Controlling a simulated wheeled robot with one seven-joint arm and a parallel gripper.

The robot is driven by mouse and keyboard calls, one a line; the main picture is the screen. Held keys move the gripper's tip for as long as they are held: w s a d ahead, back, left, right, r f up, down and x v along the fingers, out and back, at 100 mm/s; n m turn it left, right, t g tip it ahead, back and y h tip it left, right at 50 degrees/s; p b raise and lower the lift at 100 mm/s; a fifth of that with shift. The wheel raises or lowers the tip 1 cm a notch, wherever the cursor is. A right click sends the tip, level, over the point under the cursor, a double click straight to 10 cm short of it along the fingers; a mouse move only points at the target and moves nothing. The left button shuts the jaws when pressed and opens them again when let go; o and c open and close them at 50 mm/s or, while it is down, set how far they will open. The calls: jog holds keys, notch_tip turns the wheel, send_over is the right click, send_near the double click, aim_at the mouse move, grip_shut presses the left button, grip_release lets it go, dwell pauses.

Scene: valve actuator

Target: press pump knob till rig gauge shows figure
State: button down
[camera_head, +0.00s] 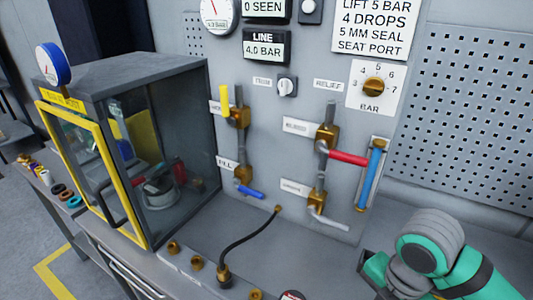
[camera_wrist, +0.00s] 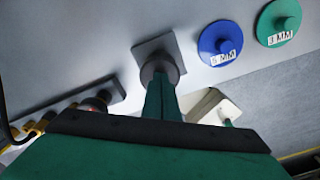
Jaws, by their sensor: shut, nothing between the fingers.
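In the wrist view my gripper (camera_wrist: 160,84) is shut and empty. Its green fingertips are at a round dark knob (camera_wrist: 161,66) on a grey square plate, which looks like the pump knob. I cannot tell whether they touch it or how far it is pressed. In the head view my green and grey arm comes in at the lower right; the fingertips and this knob are not clear there. A white dial gauge (camera_head: 216,14) is cut off at the top edge. A blue-rimmed gauge (camera_head: 52,63) stands on the cabinet. Neither gauge's value is readable.
A LINE display (camera_head: 264,47) reads 4.0 BAR. Valves with yellow, blue, red and white handles (camera_head: 347,157) stick out from the panel. A brass BAR dial (camera_head: 373,86) sits at right. A yellow-framed glass cabinet (camera_head: 150,240) and a black hose (camera_head: 249,234) stand left of my arm.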

jog(key=shift+f, duration=1)
jog(key=shift+r, duration=2.15)
jog(key=shift+f, duration=1.25)
jog(key=shift+r, duration=1.25)
jog(key=shift+r, duration=0.1)
dwell(0.8)
notch_tip(320, 180, up, 5)
jog(key=shift+f, duration=0.1)
dwell(0.4)
